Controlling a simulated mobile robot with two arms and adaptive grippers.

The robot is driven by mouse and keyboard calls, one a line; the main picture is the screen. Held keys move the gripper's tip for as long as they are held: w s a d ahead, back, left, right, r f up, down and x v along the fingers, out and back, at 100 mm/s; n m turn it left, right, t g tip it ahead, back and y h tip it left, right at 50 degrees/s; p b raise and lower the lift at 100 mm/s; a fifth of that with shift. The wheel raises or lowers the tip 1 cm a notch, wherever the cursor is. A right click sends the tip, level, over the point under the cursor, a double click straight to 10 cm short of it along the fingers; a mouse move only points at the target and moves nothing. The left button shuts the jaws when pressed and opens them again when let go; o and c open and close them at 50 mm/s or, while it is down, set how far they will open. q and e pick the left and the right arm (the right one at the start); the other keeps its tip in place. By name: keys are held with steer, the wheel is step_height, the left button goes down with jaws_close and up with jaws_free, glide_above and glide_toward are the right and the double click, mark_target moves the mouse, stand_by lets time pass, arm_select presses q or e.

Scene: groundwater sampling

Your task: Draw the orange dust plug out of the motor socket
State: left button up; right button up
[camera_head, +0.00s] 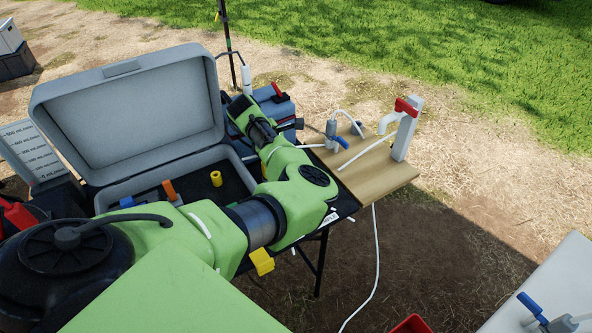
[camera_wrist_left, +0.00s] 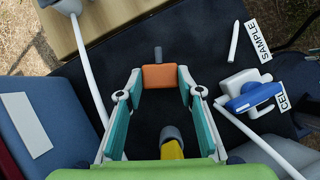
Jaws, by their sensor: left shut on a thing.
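In the left wrist view, my left gripper (camera_wrist_left: 159,78) is shut on the orange dust plug (camera_wrist_left: 159,77), a small block held between its fingertips. A short grey stub (camera_wrist_left: 158,53) sticks out from the plug's far side. A yellow part with a rounded grey end (camera_wrist_left: 170,135) shows lower down between the fingers, with a visible gap to the plug. I cannot tell for sure whether it is the motor socket. In the head view my green left arm covers the gripper and plug. My right gripper is not in view.
An open grey case (camera_head: 130,105) stands left of my arm. A wooden board (camera_head: 365,180) with white pipe and tubing is at right. A blue-and-white clamp (camera_wrist_left: 250,92) lies on the dark table right of the fingers, and a white tube (camera_wrist_left: 92,75) runs left of them.

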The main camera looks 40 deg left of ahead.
arm_select(q)
steer(key=shift+f, duration=0.75)
stand_by(0.3)
